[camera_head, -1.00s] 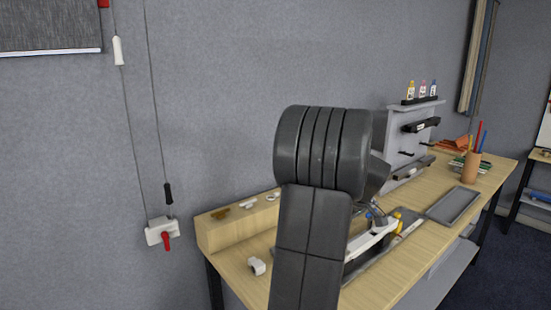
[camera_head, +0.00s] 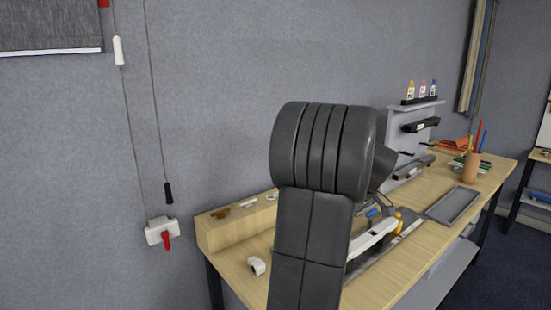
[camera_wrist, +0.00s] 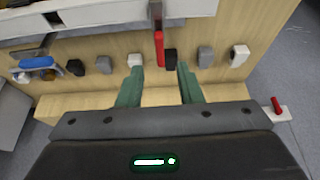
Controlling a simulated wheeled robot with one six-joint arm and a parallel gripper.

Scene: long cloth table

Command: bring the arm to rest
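My gripper (camera_wrist: 159,76) shows in the wrist view with its two green fingers well apart. I see nothing held between them. Its fingertips point toward a row of small grey, black and white blocks on a wooden surface; I cannot tell the exact distance. In the head view my own dark arm fills the middle of the picture and hides the gripper and part of the wooden table (camera_head: 375,291).
A red-and-grey upright piece (camera_wrist: 158,48) is just beyond the fingertips. In the head view, a wooden ledge (camera_head: 215,238), small white piece (camera_head: 257,265), grey tray (camera_head: 454,206) and pencil cup (camera_head: 472,168) are on the table. A red-handled wall box (camera_head: 161,232) is left.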

